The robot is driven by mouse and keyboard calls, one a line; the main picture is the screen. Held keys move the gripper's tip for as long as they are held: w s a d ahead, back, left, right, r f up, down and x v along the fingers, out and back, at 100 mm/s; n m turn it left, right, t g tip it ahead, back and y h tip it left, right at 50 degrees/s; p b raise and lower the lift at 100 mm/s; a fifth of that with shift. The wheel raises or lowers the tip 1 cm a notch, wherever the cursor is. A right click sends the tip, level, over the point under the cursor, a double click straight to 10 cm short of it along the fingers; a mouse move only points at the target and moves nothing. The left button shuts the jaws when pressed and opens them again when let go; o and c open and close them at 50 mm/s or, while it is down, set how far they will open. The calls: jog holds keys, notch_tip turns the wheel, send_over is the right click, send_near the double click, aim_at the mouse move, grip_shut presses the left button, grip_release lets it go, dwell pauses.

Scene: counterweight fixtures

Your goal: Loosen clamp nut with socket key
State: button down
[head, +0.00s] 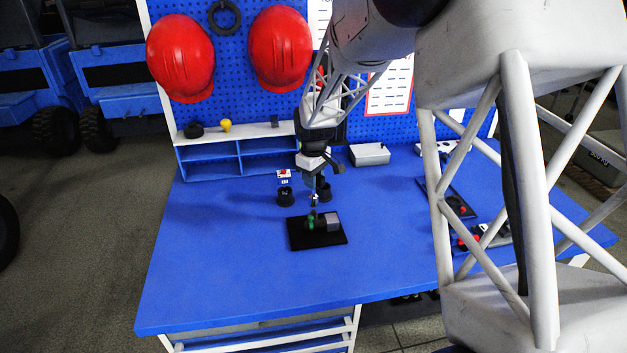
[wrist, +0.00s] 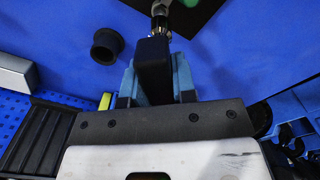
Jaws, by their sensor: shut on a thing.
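My gripper (head: 318,184) points down over the blue bench, just behind the fixture. In the wrist view its blue fingers (wrist: 154,80) are shut on the black handle of the socket key (wrist: 153,56). The key's metal end (wrist: 160,20) reaches towards the fixture and overlaps its edge there. In the head view the key's shaft (head: 314,200) ends close above a green part (head: 310,222). I cannot tell whether it touches. The fixture is a black plate (head: 318,242) bearing the green part and a grey block (head: 333,222). The clamp nut cannot be made out.
A black cup (head: 285,197) stands left of my gripper, and another (head: 326,194) is partly behind it. A blue shelf (head: 210,160) and a grey box (head: 369,154) stand at the back. A dark tray (head: 447,199) lies right. The bench's front left is clear.

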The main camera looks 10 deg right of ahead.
jog(key=shift+r, duration=0.15)
jog(key=shift+r, duration=1.4)
